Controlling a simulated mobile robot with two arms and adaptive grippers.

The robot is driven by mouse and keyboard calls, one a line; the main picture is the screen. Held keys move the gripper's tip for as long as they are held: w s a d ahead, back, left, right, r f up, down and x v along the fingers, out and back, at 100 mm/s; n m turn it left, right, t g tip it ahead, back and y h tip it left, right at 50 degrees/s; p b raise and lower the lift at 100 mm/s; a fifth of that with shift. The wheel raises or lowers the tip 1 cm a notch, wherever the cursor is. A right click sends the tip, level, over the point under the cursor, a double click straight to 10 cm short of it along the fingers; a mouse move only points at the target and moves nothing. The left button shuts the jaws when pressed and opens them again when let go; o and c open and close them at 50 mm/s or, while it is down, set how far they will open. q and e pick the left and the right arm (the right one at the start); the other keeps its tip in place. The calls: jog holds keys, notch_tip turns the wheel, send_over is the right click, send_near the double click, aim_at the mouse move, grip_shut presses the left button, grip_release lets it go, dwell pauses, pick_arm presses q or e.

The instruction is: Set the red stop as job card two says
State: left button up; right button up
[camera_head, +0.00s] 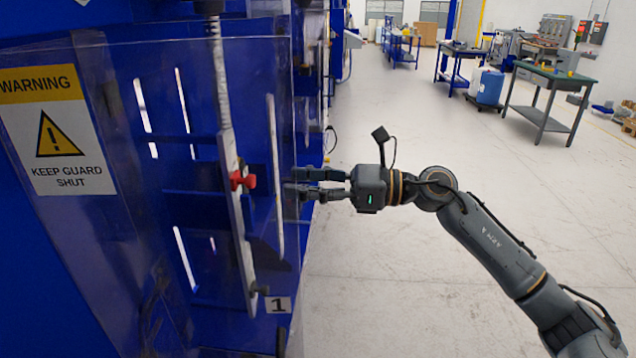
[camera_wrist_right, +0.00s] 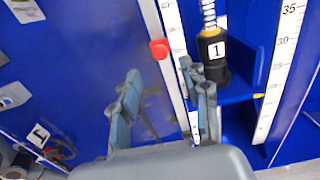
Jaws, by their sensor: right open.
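The red stop (camera_head: 242,181) sits about midway up a tall pale rail (camera_head: 238,222) on the blue machine, behind or beside the clear guard. In the right wrist view the red stop (camera_wrist_right: 159,49) is on the edge of a white scale (camera_wrist_right: 172,32), ahead of my fingers. My right gripper (camera_head: 291,181) is open and empty, at about the stop's height and apart from it, to its right. Its two spread fingers also show in the wrist view (camera_wrist_right: 164,78). No job card can be made out. My left gripper is out of view.
A clear guard with a warning sign (camera_head: 57,130) covers the left side. A number 1 plate (camera_head: 278,305) is low on the machine. A spring plunger labelled 1 (camera_wrist_right: 213,48) and a second scale (camera_wrist_right: 287,60) stand beside the stop's scale. The floor (camera_head: 420,270) behind my arm is clear.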

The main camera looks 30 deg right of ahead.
jog(key=shift+v, duration=1.35)
jog(key=shift+w, duration=0.1)
